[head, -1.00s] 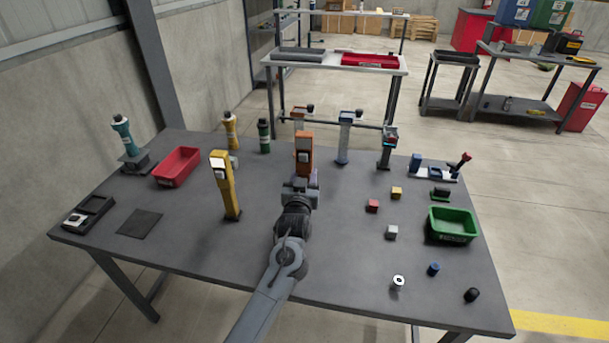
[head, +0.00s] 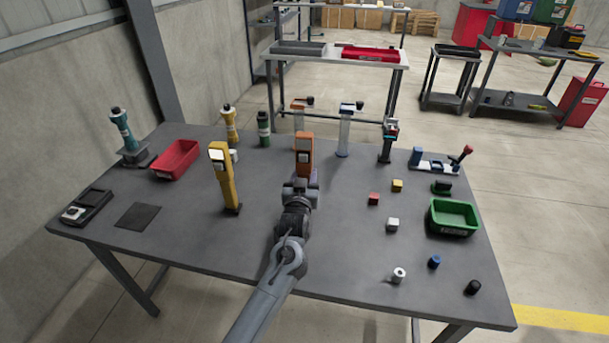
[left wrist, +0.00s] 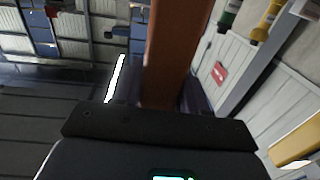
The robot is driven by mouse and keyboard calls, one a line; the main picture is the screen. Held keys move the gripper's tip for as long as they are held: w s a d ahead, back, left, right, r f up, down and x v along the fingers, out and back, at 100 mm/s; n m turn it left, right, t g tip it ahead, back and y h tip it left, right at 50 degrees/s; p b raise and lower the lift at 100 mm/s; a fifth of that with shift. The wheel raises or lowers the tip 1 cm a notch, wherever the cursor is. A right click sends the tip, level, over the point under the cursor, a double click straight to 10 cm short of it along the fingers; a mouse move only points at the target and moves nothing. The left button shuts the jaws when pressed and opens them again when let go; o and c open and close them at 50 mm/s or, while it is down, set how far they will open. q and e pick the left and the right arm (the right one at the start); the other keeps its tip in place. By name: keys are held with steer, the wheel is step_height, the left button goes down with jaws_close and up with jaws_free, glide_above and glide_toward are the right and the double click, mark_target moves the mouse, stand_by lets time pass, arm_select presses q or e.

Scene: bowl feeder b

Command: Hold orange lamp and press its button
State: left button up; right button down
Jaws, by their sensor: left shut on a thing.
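The orange lamp (head: 304,148) stands upright near the middle of the table in the head view, with a small pale button or panel on its face. Its orange body (left wrist: 170,50) runs up through the left wrist view. My left gripper (head: 301,183) is shut on the lower part of the lamp. Its fingers are partly hidden by the wrist. Whether the lamp's base touches the table is hidden behind the gripper. My right gripper is not in view.
A yellow lamp (head: 224,178) stands left of my arm. A red bin (head: 175,160) and green bin (head: 453,217) sit at either side. Several small blocks, including a red one (head: 374,199), lie right of my arm. More upright devices, including a green one (head: 264,130), line the back.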

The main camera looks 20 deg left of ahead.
arm_select(q)
steer(key=shift+f+b, duration=0.6)
steer(key=shift+f, duration=1.15)
steer(key=shift+f+b, duration=0.15)
steer(key=shift+b, duration=0.15)
steer(key=o, duration=0.6)
steer(key=shift+f, duration=0.1)
jaws_close()
stand_by(0.9)
